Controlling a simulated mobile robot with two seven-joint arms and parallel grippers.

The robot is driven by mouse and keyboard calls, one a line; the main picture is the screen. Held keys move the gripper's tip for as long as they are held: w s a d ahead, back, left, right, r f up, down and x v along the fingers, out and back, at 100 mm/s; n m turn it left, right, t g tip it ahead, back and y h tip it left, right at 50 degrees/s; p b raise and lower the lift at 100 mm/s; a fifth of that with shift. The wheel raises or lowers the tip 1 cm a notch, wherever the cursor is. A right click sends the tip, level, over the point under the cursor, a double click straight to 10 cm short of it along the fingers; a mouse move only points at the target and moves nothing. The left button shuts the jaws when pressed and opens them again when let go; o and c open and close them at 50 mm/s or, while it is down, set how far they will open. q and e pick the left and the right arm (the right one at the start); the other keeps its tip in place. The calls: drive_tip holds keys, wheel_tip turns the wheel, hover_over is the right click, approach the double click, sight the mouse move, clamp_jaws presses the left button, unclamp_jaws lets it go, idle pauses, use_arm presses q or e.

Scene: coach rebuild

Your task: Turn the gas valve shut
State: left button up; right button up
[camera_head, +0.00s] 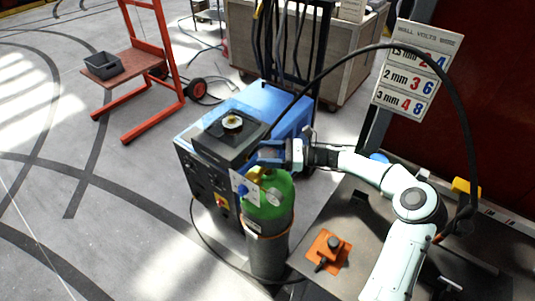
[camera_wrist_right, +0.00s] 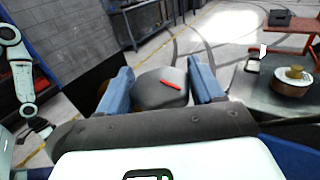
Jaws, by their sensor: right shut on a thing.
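The gas cylinder (camera_head: 268,222), with a green shoulder, stands upright beside the blue welding machine (camera_head: 284,106). Brass fittings and a gauge (camera_head: 273,198) show at its top. My right gripper (camera_head: 268,153) reaches over the cylinder top from the right. In the right wrist view, its two blue fingers are on either side of a round grey valve knob (camera_wrist_right: 150,96) with a red mark, and it is shut on it. In the head view the knob is mostly hidden by the gripper. A white arm of mine shows at the left of the wrist view, with a small, dark left gripper (camera_wrist_right: 38,128); its fingers are unclear.
A brass-topped round part (camera_head: 232,123) sits on the machine. A black hose arches over my right arm. A red trolley (camera_head: 135,62) stands at back left; the floor at left is open.

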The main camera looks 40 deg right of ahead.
drive_tip(key=m+t+h+b, duration=0.1)
drive_tip(key=h, duration=0.1)
drive_tip(key=m+t+h+b, duration=0.1)
drive_tip(key=m+t+h, duration=0.1)
drive_tip(key=shift+s+f+m+t, duration=0.1)
drive_tip(key=shift+f+m+t, duration=0.1)
drive_tip(key=shift+m+t, duration=0.1)
drive_tip(key=m+t+h+b, duration=0.1)
drive_tip(key=m+h+b, duration=0.1)
drive_tip(key=h, duration=0.1)
drive_tip(key=shift+a+m+t+h+b, duration=0.1)
drive_tip(key=shift+m+t+h+b, duration=0.8)
drive_tip(key=shift+h, duration=0.8)
use_arm(q)
drive_tip(key=s+f, duration=0.3)
drive_tip(key=f, duration=0.3)
drive_tip(key=shift+f+g, duration=0.3)
drive_tip(key=shift+f, duration=0.1)
use_arm(e)
drive_tip(key=shift+r+m+h, duration=0.1)
drive_tip(key=shift+m+h, duration=0.4)
use_arm(q)
drive_tip(key=shift+s+f, duration=0.1)
use_arm(e)
drive_tip(key=shift+r+h, duration=0.1)
drive_tip(key=shift+h, duration=0.2)
drive_tip(key=o, duration=1)
drive_tip(key=shift+c, duration=0.2)
